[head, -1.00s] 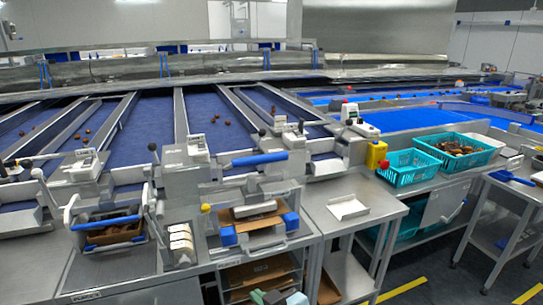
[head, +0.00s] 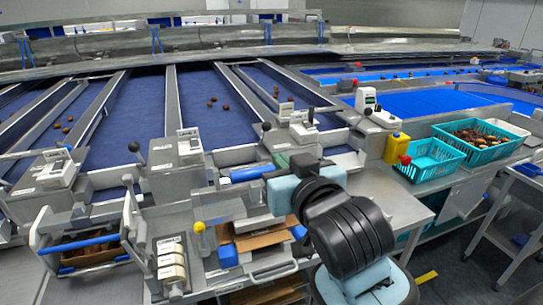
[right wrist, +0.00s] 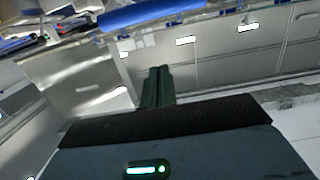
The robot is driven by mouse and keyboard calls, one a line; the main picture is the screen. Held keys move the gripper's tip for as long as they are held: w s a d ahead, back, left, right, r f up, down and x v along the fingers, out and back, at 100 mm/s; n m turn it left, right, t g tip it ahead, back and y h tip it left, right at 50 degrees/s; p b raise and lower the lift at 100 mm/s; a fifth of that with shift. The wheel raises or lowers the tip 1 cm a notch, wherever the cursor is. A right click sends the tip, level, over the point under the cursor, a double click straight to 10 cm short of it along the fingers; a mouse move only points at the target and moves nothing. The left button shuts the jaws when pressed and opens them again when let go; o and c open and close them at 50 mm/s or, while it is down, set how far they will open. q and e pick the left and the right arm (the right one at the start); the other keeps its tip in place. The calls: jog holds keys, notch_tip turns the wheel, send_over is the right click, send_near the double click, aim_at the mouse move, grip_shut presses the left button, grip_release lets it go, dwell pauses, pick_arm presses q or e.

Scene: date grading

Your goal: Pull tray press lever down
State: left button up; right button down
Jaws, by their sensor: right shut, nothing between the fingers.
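The tray press (head: 228,258) stands at the front middle, with a brown cardboard tray (head: 262,240) between its blue blocks. Its lever has a thick blue handle (head: 248,173), lying roughly level above the press in the head view. The blue handle also crosses the top of the right wrist view (right wrist: 150,13). My right gripper (head: 281,160) is near the right end of the handle, partly hidden by its own wrist. In the right wrist view its dark green fingers (right wrist: 157,85) are together and empty, below the handle in the picture. Contact cannot be told. My left gripper is out of view.
Blue date lanes (head: 140,125) run behind. My right arm covers part of the steel side table (head: 400,205).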

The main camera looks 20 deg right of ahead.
send_over(267, 169)
jog(key=shift+w+f, duration=0.4)
jog(key=shift+f, duration=0.1)
jog(key=f, duration=0.2)
jog(key=shift+s+f, duration=0.3)
jog(key=shift+s, duration=0.1)
jog(key=shift+s+f, duration=0.3)
jog(key=shift+f, duration=0.25)
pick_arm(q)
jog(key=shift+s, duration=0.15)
